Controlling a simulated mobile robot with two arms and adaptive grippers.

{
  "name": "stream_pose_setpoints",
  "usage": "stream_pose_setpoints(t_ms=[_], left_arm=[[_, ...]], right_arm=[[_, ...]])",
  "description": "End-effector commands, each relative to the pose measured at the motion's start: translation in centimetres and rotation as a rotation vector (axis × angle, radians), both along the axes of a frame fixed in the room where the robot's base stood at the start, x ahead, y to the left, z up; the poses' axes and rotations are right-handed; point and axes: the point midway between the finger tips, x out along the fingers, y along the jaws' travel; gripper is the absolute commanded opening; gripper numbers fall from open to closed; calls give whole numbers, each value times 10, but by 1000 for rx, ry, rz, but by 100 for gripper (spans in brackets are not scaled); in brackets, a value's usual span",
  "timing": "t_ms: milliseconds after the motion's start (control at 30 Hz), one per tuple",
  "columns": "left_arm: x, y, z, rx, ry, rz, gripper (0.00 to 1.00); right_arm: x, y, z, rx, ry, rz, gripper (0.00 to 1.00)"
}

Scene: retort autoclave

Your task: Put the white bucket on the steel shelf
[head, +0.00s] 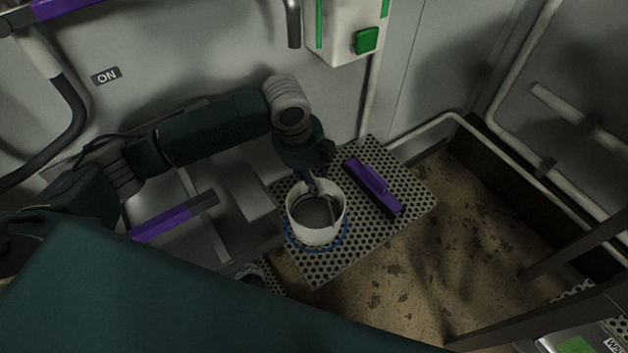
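The white bucket (316,232) stands upright on a perforated steel shelf (325,267), inside or over a blue ring marked on it. My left gripper (318,192) points down at the bucket's far rim, with its fingertips at or just inside the opening. The fingers are small and dark here, so I cannot tell whether they are closed on the rim or the handle. A thin handle shows inside the bucket's opening. My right gripper is not in view.
A purple-handled brush (374,187) lies on the shelf right of the bucket. A white box with a green button (367,40) hangs on the wall above. A steel sink-like basin (232,236) is left of the shelf. Pipes and dark rails stand at right over stained floor.

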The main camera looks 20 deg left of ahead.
Motion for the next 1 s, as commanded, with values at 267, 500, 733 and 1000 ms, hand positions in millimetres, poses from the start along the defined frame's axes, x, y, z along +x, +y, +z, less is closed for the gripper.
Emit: stream_pose_setpoints(t_ms=[267, 500, 733, 1000], left_arm=[[-8, 8, 61, 1, -6, 0, 37], [-13, 11, 88, 1, -2, 0, 37], [-14, 11, 92, 0, 0, 1, 37], [-14, 11, 91, 0, 0, 1, 37]], right_arm=[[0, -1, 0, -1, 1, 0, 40], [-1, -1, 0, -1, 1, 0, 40], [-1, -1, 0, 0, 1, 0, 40], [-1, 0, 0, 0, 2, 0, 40]])
